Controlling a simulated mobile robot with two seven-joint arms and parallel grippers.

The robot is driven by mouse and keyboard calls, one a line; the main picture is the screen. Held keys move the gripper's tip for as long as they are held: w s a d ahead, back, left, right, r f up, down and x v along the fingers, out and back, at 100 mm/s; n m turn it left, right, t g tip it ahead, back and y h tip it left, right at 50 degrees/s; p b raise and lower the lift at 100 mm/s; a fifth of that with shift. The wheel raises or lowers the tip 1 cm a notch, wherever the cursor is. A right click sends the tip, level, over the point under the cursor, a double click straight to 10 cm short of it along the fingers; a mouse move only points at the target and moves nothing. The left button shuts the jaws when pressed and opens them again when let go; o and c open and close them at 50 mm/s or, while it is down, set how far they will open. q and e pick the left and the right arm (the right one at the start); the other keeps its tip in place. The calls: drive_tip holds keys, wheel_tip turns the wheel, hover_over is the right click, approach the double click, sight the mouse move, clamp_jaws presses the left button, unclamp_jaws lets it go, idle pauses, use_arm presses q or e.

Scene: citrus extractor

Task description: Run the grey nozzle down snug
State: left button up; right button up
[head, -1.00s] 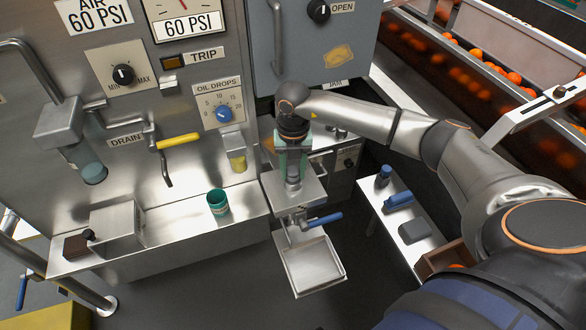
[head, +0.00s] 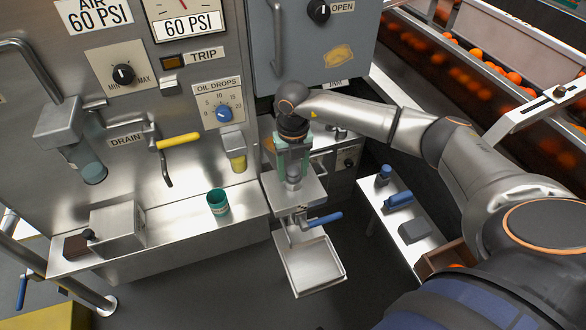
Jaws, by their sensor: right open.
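My right gripper (head: 293,163) points down at the small steel shelf in the middle of the head view. Its two greenish fingers are apart, one on each side of the grey nozzle (head: 293,178). The nozzle stands upright on the shelf (head: 312,190), and its upper part is partly hidden by the gripper. I cannot tell whether the nozzle sits flush or whether a finger touches it. My left gripper is not in view.
A blue-handled valve (head: 322,219) and a steel tray (head: 312,266) are below the shelf. A green cup (head: 218,202) stands on the ledge to the left. The grey cabinet (head: 305,50) rises close behind my right gripper. A side bench (head: 403,222) holds blue items.

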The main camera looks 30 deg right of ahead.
sight(293, 169)
drive_tip(key=n, duration=0.8)
drive_tip(key=shift+n, duration=0.3)
drive_tip(key=c, duration=0.8)
drive_tip(key=shift+o, duration=0.2)
drive_tip(key=m, duration=0.6)
drive_tip(key=o, duration=1.1)
drive_tip(key=shift+c, duration=0.2)
wheel_tip(293, 169, up, 12)
